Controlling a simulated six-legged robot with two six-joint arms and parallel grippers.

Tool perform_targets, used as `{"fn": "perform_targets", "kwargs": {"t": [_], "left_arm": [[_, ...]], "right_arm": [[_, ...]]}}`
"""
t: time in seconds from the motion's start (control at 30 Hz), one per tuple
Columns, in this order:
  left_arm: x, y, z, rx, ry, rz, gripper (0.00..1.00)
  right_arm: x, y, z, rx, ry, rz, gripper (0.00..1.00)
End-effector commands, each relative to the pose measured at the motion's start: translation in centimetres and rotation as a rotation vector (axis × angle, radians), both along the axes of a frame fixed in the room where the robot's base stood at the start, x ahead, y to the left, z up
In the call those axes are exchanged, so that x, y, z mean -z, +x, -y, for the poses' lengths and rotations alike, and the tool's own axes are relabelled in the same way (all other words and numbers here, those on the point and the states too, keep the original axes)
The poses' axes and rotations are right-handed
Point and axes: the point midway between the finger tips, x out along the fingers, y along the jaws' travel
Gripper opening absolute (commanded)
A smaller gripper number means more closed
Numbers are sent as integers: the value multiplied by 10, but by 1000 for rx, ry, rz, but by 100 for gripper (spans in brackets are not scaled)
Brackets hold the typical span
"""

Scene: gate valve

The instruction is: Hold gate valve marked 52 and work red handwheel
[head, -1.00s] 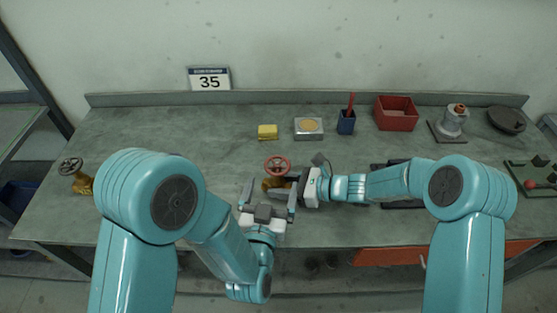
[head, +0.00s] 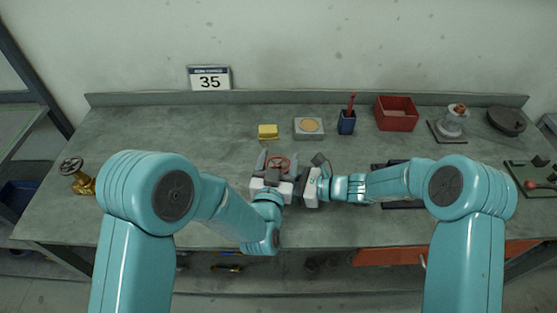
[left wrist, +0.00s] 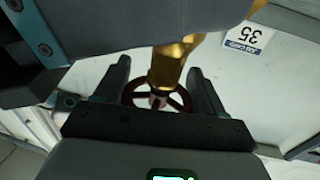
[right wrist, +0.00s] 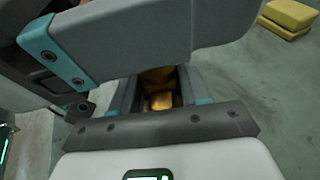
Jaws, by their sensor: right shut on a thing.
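The red handwheel (head: 279,163) tops a brass gate valve, whose body (right wrist: 160,101) shows in the right wrist view. My left gripper (head: 279,161) is open, with one finger on each side of the handwheel. The left wrist view shows the wheel (left wrist: 158,98) between the two fingers, with the brass stem part (left wrist: 168,66) beyond it; contact cannot be told. My right gripper (right wrist: 158,92) is shut on the brass body from the right side. In the head view the left gripper hides most of the valve body. No number shows on the valve.
A second brass valve with a dark wheel (head: 72,165) stands at the far left. A sign (head: 209,78) reads 35. The left-middle bench is clear.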

Motion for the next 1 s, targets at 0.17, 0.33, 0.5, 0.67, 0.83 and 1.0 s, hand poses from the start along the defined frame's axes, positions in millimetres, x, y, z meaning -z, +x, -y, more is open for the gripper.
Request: {"fn": "perform_targets", "kwargs": {"t": [0.17,0.33,0.5,0.67,0.83,1.0], "left_arm": [[1,0,0,10,3,-4,39],[2,0,0,116,2,-6,39],[2,-1,2,234,2,-6,38],[3,-2,3,279,4,-8,38],[3,-2,4,281,5,-9,38],[4,-2,4,280,5,-10,94]], "right_arm": [[-1,0,0,-1,1,2,28],[-1,0,0,-1,1,2,28],[-1,0,0,-2,1,2,28],[-1,0,0,-2,1,2,28],[-1,0,0,-1,1,2,28],[-1,0,0,-1,1,2,28]]}}
